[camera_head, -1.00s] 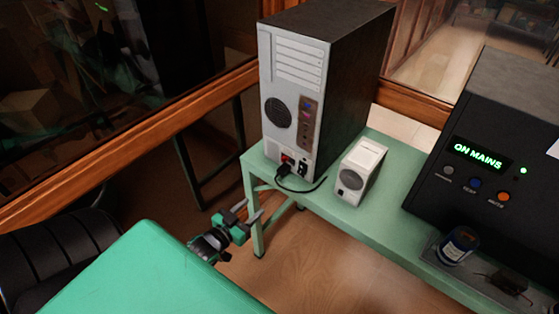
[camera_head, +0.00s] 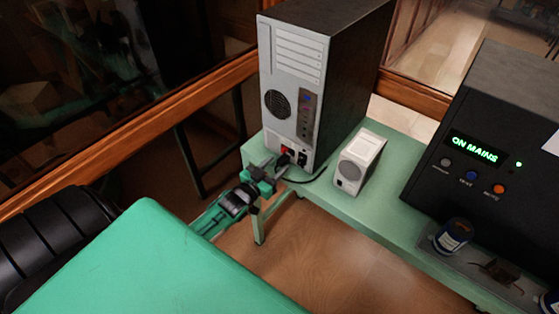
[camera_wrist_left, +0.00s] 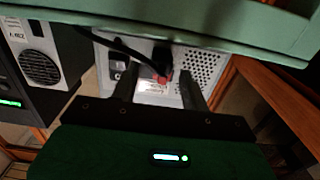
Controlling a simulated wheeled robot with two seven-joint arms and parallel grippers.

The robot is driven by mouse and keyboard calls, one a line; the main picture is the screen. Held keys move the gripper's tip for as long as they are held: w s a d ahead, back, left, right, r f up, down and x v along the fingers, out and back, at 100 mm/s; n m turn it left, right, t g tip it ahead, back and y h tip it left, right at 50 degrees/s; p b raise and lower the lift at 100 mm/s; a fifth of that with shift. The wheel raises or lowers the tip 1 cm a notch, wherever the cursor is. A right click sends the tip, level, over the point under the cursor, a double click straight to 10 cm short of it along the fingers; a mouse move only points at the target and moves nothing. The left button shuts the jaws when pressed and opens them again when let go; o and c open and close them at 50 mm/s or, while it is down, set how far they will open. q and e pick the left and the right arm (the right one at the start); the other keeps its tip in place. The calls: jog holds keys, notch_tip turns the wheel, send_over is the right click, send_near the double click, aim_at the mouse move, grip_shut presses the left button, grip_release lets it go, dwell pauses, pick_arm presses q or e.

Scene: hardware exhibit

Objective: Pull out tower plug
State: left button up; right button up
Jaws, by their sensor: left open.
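The computer tower (camera_head: 293,65) stands on the green bench, its light rear panel facing me. The black plug (camera_wrist_left: 161,60) is seated low in the tower's rear, next to a red switch (camera_wrist_left: 165,77). A black cable (camera_wrist_left: 110,44) runs from it. My left gripper (camera_head: 277,167) is close to the plug at the bench edge. In the left wrist view the open fingers (camera_wrist_left: 158,78) straddle the plug's area, and I cannot tell whether they touch it. In the head view the gripper partly hides the plug. My right gripper is not in view.
A small white speaker box (camera_head: 360,160) stands right of the tower. The green bench (camera_head: 384,215) also carries a black unit (camera_head: 500,130) reading "ON MAINS" and a blue can (camera_head: 453,236). A wooden rail (camera_head: 130,130) runs behind. Floor in front is clear.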

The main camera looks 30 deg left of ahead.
aim_at(283, 161)
pick_arm(q)
jog(key=shift+w+d, duration=0.1)
jog(key=shift+w, duration=1.1)
grip_shut()
